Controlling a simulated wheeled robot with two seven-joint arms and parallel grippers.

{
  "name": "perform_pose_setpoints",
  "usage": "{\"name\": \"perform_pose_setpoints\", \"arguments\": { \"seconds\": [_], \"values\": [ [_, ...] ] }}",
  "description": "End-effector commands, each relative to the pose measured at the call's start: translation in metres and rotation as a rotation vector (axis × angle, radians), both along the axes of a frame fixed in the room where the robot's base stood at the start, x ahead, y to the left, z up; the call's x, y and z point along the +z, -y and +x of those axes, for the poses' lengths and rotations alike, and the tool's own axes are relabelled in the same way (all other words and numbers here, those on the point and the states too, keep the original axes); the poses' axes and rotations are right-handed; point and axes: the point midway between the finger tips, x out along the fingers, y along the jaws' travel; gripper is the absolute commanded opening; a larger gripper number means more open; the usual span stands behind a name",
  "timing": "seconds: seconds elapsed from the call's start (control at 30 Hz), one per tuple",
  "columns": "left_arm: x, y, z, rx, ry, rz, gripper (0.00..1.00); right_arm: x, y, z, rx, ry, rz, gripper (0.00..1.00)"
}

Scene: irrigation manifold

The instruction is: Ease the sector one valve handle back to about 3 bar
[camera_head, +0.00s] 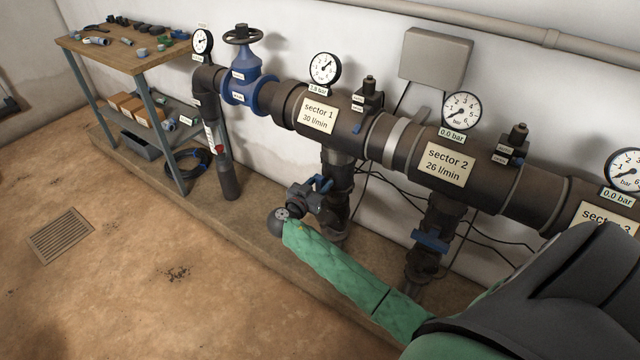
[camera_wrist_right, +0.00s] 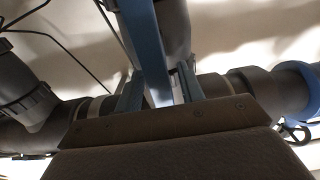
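The sector one valve has a blue handle (camera_head: 321,184) on the branch pipe (camera_head: 338,172) below the "sector 1" label (camera_head: 317,115). The sector one gauge (camera_head: 324,69) has its needle just right of the top, and its tag appears to read 3.8 bar. My right gripper (camera_head: 309,191) is at the handle, partly hiding it. In the right wrist view the blue handle (camera_wrist_right: 150,50) lies between the two fingers (camera_wrist_right: 160,88). A pale gap shows between the handle and the right-hand finger, so the gripper looks open around it. My left gripper is not in view.
The sector two valve with its blue handle (camera_head: 431,240) stands close to my right forearm. A blue gate valve (camera_head: 243,80) and a workbench (camera_head: 130,50) are at the left. The floor in front, with a drain grate (camera_head: 61,235), is clear.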

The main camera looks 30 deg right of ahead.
Motion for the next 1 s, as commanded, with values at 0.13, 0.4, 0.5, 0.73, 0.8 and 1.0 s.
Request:
{"name": "perform_pose_setpoints", "arguments": {
  "seconds": [0.13,0.4,0.5,0.73,0.8,1.0],
  "values": [
    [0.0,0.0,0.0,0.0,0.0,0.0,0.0,0.0,0.0,0.0,0.0,0.0,0.0,0.08],
    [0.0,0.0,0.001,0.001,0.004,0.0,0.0,0.0,0.0,0.0,0.0,-0.01,-0.003,0.0],
    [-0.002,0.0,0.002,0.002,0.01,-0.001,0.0,-0.001,-0.001,0.001,0.0,-0.033,-0.012,0.0],
    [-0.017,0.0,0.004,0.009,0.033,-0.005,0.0,-0.002,-0.002,0.004,-0.001,-0.149,-0.061,0.0],
    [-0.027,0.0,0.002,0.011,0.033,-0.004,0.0,-0.002,-0.002,0.005,-0.002,-0.2,-0.082,0.0],
    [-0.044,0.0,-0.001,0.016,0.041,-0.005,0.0,-0.003,-0.004,0.01,-0.002,-0.354,-0.146,0.0]
  ]
}}
